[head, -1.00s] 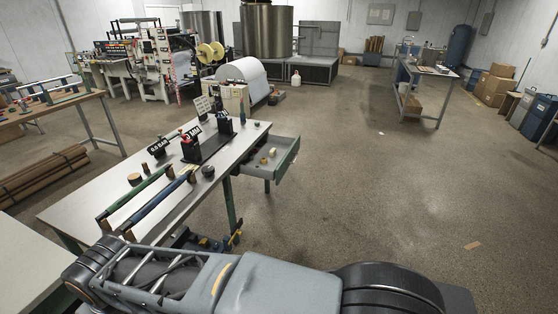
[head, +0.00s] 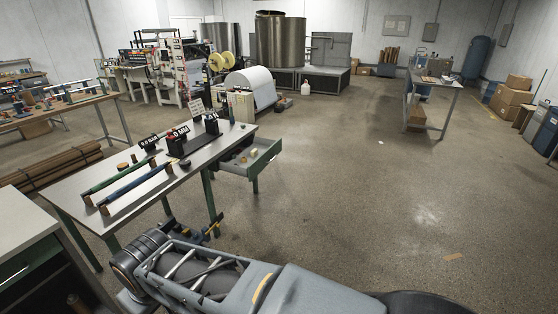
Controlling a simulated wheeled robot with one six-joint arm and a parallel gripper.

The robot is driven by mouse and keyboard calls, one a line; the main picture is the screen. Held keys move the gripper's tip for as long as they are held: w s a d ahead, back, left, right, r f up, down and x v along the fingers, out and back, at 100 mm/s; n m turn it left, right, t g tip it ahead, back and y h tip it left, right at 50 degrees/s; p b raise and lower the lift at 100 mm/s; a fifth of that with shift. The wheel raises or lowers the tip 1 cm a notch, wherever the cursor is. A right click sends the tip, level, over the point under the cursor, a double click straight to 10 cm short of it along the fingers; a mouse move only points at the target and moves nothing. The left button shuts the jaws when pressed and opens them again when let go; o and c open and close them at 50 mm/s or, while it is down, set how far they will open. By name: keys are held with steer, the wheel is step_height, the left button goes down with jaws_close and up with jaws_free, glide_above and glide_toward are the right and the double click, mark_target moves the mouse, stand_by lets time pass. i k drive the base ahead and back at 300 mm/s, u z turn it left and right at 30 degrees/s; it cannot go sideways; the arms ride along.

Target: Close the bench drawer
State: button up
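The bench drawer (head: 266,161) sticks out open from the right side of the metal-topped bench (head: 150,190), near its far end. It has a green-grey front and a few small pale items inside. My arm reaches across the bottom of the head view. What appears to be my gripper (head: 210,229), dark with yellow and blue bits, is low beside the bench, on the near side of the drawer and apart from it. It is small and partly hidden by my arm, so its fingers cannot be made out.
Green and blue rods (head: 134,188), a black stand (head: 187,141) and small signs sit on the bench top. Another worktop (head: 25,235) stands close at the lower left. The floor (head: 370,200) right of the drawer is open. A second table (head: 432,85) stands far right.

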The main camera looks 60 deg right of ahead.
mark_target(248, 153)
steer(key=z, duration=1.75)
steer(key=i, duration=3)
steer(key=z, duration=0.2)
